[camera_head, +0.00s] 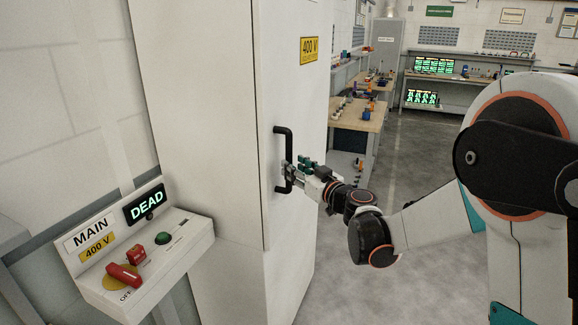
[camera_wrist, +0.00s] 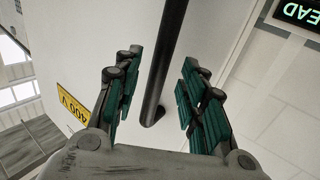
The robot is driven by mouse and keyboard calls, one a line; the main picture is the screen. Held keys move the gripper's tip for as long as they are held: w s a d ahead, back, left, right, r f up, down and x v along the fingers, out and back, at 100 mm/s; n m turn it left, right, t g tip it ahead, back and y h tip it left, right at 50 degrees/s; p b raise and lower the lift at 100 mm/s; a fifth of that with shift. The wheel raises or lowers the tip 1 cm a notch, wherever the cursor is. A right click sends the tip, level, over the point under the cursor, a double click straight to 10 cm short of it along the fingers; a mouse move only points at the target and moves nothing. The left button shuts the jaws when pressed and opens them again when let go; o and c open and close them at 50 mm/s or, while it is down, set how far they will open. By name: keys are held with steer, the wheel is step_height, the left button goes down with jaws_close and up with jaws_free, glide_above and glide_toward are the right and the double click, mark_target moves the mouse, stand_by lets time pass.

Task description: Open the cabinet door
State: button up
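The cabinet door (camera_head: 286,60) is a tall pale panel with a yellow 400 V label, and it looks closed. Its black vertical bar handle (camera_head: 279,155) is on the door's left side. My gripper (camera_head: 293,170) is at the handle's lower half. In the wrist view, the handle (camera_wrist: 166,60) runs between the two green-padded fingers of my gripper (camera_wrist: 157,98). The fingers are open, with a gap on each side of the bar. The yellow label (camera_wrist: 75,108) also shows at the left there.
A control box (camera_head: 140,245) marked MAIN 400 V, with a lit DEAD display (camera_head: 146,203) and a red switch (camera_head: 125,275), stands left of the cabinet. Workbenches (camera_head: 362,115) stand behind to the right. Grey floor (camera_head: 405,165) is clear right of the cabinet.

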mark_target(289, 186)
steer(key=shift+x, duration=2)
steer(key=shift+c, duration=0.3)
jaws_close()
